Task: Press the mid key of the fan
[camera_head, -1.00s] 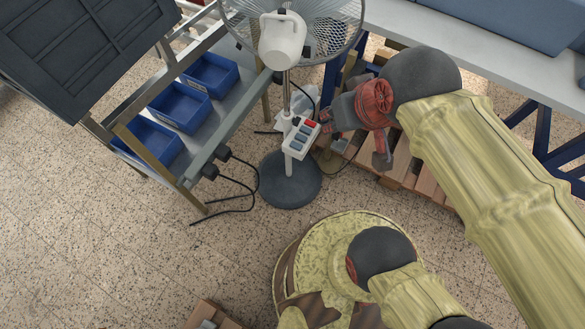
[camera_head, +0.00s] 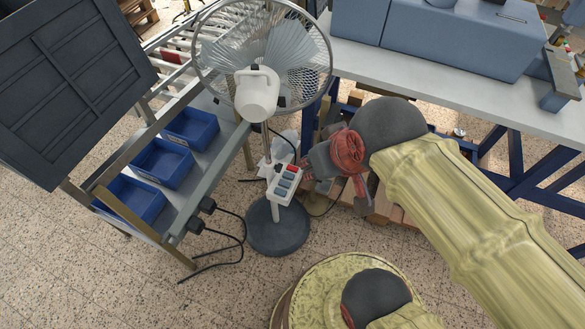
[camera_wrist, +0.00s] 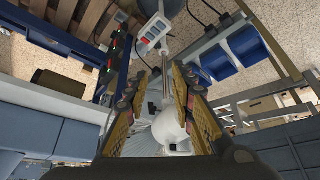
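The standing fan (camera_head: 257,93) has a white motor housing, a wire cage and a round dark base. Its white control box (camera_head: 271,191) on the pole carries a red key (camera_head: 292,169) at the top and several grey-blue keys (camera_head: 285,183) below it. My gripper (camera_head: 334,183) is just right of the box in the head view, apparently apart from it. In the wrist view the control box (camera_wrist: 152,33) shows beyond the fingertips, and my gripper (camera_wrist: 159,75) is open with nothing between its fingers. The fan pole and housing show behind the fingers.
A rack with blue bins (camera_head: 161,163) stands left of the fan, with black cables near it. A workbench (camera_head: 420,75) with blue legs is at the right, wooden pallets (camera_head: 384,208) under it. Speckled floor (camera_head: 100,270) is free in front of the rack.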

